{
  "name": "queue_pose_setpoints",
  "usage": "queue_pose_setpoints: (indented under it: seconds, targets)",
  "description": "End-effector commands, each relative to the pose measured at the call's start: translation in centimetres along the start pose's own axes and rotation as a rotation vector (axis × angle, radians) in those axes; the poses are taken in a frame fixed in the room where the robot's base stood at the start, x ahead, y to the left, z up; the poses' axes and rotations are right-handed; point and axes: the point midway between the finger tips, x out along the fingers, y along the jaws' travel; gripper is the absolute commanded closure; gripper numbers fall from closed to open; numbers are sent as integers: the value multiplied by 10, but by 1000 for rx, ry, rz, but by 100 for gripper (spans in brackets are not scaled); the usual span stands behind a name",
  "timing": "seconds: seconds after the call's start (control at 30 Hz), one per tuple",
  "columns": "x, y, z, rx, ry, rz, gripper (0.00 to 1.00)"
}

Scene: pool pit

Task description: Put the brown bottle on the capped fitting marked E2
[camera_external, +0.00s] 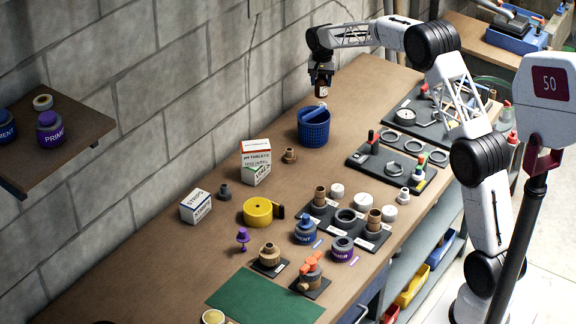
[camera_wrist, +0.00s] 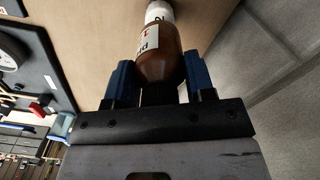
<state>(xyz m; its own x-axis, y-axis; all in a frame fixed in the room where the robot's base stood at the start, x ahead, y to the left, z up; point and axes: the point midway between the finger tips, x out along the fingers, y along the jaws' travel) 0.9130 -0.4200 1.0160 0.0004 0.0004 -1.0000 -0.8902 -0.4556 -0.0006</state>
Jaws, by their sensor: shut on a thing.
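My gripper (camera_external: 321,84) is at the back of the bench, above and just behind the blue mesh basket. It is shut on the brown bottle (camera_wrist: 160,62), whose brown body with a red-marked white label sits between the blue fingers (camera_wrist: 160,82) in the wrist view. The bottle shows small and dark in the external view (camera_external: 322,91). A black tray (camera_external: 345,232) in the middle of the bench holds brown fittings (camera_external: 374,221), white caps and a dark ring, with small white labels. The labels are too small to read, so I cannot tell which is E2.
The blue basket (camera_external: 314,128) stands just in front of my gripper. A pH tablets box (camera_external: 256,160), yellow tape (camera_external: 257,211), a blue pot (camera_external: 305,231) and a purple-labelled pot (camera_external: 342,249) stand nearer the front. A black tool tray (camera_external: 399,158) lies right.

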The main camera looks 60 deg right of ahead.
Motion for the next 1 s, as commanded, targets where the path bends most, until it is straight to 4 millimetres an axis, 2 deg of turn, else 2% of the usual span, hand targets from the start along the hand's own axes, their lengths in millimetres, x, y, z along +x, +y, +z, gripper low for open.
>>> queue_pose_setpoints:
  seconds: [0.17, 0.47, 0.97, 1.0]
  targets:
    - [6, 0, 0, 0, 0, 0, 77]
    - [33, 0, 0, 0, 1, -1, 77]
    - [38, 0, 0, 0, 0, 0, 77]
    - [38, 0, 0, 0, 0, 0, 45]
